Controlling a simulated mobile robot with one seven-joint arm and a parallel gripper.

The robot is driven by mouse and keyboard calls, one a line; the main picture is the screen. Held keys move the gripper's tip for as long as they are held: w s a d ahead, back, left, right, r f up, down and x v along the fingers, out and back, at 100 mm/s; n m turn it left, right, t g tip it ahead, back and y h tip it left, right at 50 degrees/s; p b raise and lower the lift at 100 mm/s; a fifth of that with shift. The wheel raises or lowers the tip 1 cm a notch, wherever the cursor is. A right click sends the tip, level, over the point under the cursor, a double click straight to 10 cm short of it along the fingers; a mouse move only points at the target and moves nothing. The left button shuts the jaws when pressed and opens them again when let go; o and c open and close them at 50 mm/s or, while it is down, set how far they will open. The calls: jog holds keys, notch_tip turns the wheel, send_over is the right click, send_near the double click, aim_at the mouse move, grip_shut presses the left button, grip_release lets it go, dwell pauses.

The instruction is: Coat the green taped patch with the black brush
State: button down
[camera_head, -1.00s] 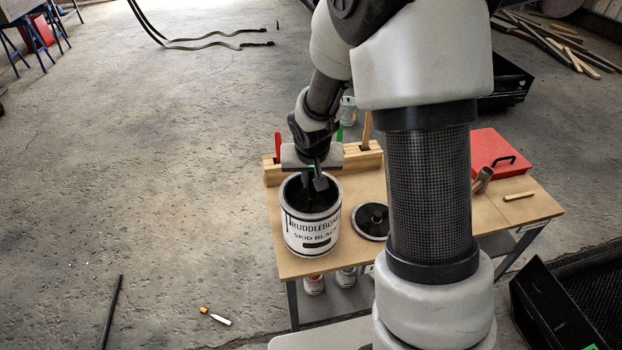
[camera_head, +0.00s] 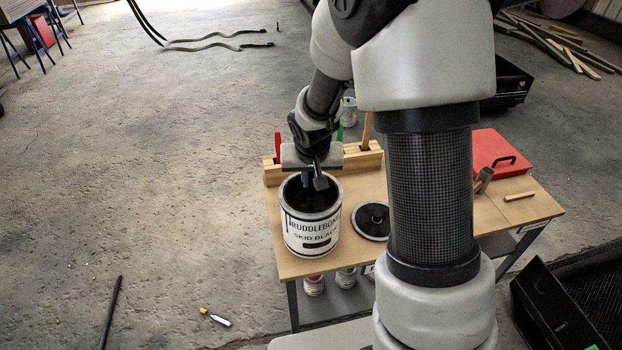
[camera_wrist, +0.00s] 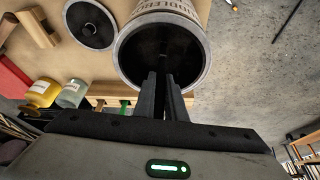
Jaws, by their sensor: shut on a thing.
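My gripper (camera_head: 316,180) points down at the mouth of the open paint can (camera_head: 312,237), labelled "SKID BLACK". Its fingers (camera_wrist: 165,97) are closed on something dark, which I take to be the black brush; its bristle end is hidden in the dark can. In the wrist view the can (camera_wrist: 205,75) lies straight beyond the fingertips. A small green piece (camera_head: 590,347) shows at the bottom right edge on a black panel; I cannot tell whether it is the taped patch. The rack (camera_head: 273,174) holds a red handle (camera_head: 277,146), a green handle (camera_head: 340,132) and a wooden one (camera_head: 367,130).
The can stands on a wooden bench (camera_head: 285,262). A round lid (camera_head: 372,221) lies right of it. A red case (camera_head: 495,155) and a hammer (camera_head: 484,179) are farther right. A black bin-like enclosure (camera_head: 550,300) stands at lower right. The floor on the left is mostly clear.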

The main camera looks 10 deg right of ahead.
jog(key=shift+r+p, duration=2.4)
jog(key=shift+r, duration=1.1)
